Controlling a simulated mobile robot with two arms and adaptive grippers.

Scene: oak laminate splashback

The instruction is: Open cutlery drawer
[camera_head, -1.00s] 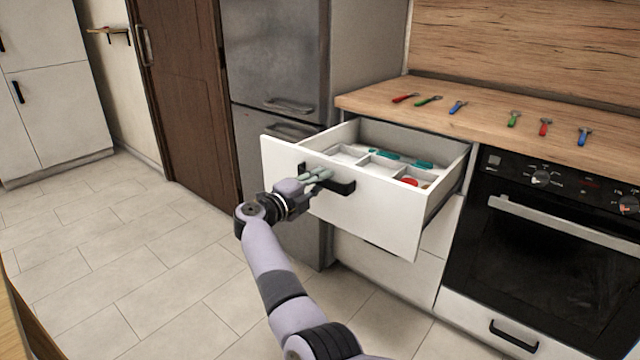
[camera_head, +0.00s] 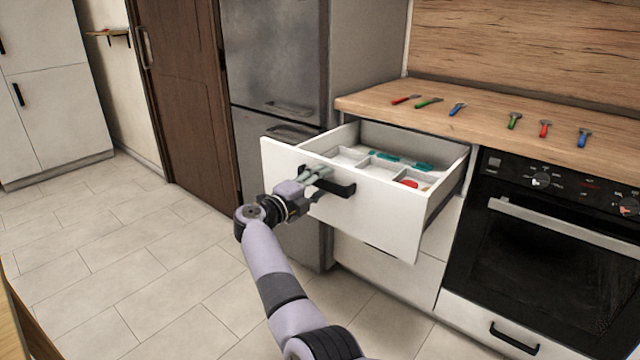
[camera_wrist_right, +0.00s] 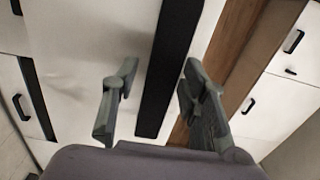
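The cutlery drawer (camera_head: 362,212) is pulled well out of the counter. Its white front carries a black bar handle (camera_head: 342,188), which also shows in the right wrist view (camera_wrist_right: 168,70). Inside is a pale divided tray (camera_head: 347,156) with teal and red items. My right gripper (camera_head: 318,175) is at the left part of the handle. In the right wrist view its two fingers (camera_wrist_right: 155,98) are spread apart, with the handle between them and a gap visible on the left side. My left gripper is not in view.
Several utensils with red, green and blue handles lie on the wooden counter (camera_head: 480,105). The oven (camera_head: 545,250) stands right of the drawer and the grey fridge (camera_head: 275,60) left of it. The tiled floor (camera_head: 130,250) on the left is clear.

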